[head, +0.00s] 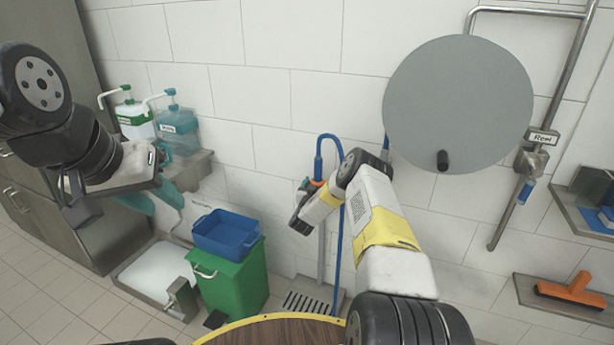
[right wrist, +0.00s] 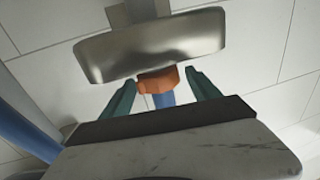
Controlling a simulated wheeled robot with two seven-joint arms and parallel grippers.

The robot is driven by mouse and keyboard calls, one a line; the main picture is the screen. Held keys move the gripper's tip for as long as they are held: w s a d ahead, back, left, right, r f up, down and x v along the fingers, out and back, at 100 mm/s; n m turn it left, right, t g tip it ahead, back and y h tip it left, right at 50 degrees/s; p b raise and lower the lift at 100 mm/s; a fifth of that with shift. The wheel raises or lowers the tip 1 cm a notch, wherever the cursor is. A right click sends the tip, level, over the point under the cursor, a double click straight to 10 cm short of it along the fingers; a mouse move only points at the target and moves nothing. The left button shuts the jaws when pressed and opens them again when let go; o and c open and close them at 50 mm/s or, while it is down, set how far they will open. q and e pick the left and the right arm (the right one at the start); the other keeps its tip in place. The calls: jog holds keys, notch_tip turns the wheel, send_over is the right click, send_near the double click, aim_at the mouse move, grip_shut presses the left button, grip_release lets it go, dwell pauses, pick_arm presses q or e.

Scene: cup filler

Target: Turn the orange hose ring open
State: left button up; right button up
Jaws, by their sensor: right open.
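The orange hose ring (right wrist: 158,80) sits under a metal block (right wrist: 150,48) in the right wrist view, with a blue hose (right wrist: 163,99) at its lower side. My right gripper (right wrist: 160,79) is open. Its two teal fingers stand either side of the ring, with a visible gap on each side. In the head view the ring (head: 316,184) is a small orange spot by the wall, partly hidden by my right arm's end. My left gripper (head: 152,196) is at the left in front of the sink, its teal fingers apart and empty.
A blue hose (head: 338,240) hangs on the tiled wall beside the right arm. A grey hose reel disc (head: 455,105) is at the upper right. A blue tub (head: 226,232) sits on a green bin (head: 238,280). A floor drain (head: 306,303) lies below.

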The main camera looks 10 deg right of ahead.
jog(key=shift+w+d, duration=0.3)
jog(key=shift+w, duration=0.3)
jog(key=c, duration=1.4)
jog(key=shift+o, duration=0.2)
jog(key=shift+n+y, duration=0.3)
jog(key=shift+y, duration=0.2)
jog(key=n+y, duration=0.1)
jog(key=y, duration=0.1)
jog(key=n+t+y, duration=0.1)
jog(key=n+y, duration=0.1)
jog(key=shift+t+y, duration=0.3)
jog(key=shift+y, duration=0.1)
jog(key=shift+n+y, duration=1.3)
jog(key=shift+y, duration=0.9)
